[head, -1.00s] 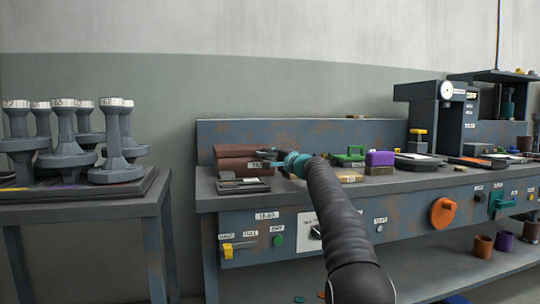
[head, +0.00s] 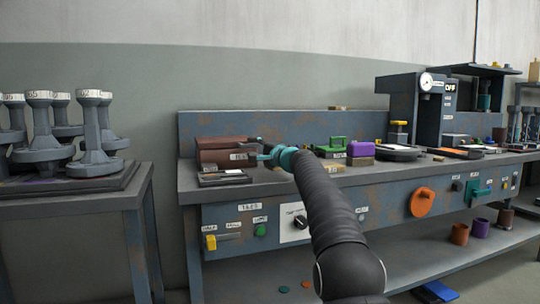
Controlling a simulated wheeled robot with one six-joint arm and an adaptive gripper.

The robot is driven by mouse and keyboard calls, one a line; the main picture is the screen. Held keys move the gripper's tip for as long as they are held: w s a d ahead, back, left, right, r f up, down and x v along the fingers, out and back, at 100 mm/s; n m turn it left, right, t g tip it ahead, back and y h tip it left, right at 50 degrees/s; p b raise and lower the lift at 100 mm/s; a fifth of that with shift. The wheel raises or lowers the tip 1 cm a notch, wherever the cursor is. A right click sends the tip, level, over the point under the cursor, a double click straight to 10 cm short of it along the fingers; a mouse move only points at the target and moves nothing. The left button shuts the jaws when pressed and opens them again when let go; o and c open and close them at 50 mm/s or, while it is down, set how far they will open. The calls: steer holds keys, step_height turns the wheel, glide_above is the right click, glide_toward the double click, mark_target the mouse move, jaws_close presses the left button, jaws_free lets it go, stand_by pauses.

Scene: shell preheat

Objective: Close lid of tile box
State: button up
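A brown-red box (head: 222,151), likely the tile box, sits at the left end of the workbench in the head view. A small white label shows at its front right. At this size I cannot tell whether its lid is fully down. My gripper (head: 264,153), dark with teal parts, is at the right end of the box, close to its label. I cannot tell whether it touches the box. The fingers are small and partly hidden, so their opening is unclear.
A flat dark tray (head: 222,179) lies in front of the box. A green-handled item (head: 332,150) and a purple block (head: 361,149) stand right of my gripper. A press (head: 418,105) stands further right. A side table (head: 85,201) with grey stands is at the left.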

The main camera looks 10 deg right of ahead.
steer(key=v, duration=1)
steer(key=shift+s+f, duration=0.1)
steer(key=shift+s, duration=0.05)
steer(key=s+a+f+n+g+h+p, duration=0.1)
steer(key=s+a+f+n+g+p, duration=0.2)
steer(key=s, duration=0.9)
steer(key=s+a+f+n+g+h+p, duration=0.1)
steer(key=s+a+n+g+h+p, duration=0.25)
steer(key=s, duration=0.95)
steer(key=s+d+f+n+g+h+p, duration=0.1)
steer(key=s+d+f+h, duration=0.1)
steer(key=s+f, duration=0.3)
steer(key=s+d+f+n+g+h, duration=0.1)
steer(key=s+f, duration=0.4)
steer(key=s, duration=0.9)
steer(key=s+d+f+n+g+h+p, duration=0.1)
steer(key=s+d+f+n+g+h, duration=0.1)
steer(key=s, duration=0.7)
step_height(320, 180, down, 3)
steer(key=shift+s+d+f+h+p, duration=0.25)
steer(key=shift+d+h+p, duration=0.15)
steer(key=shift+d, duration=0.65)
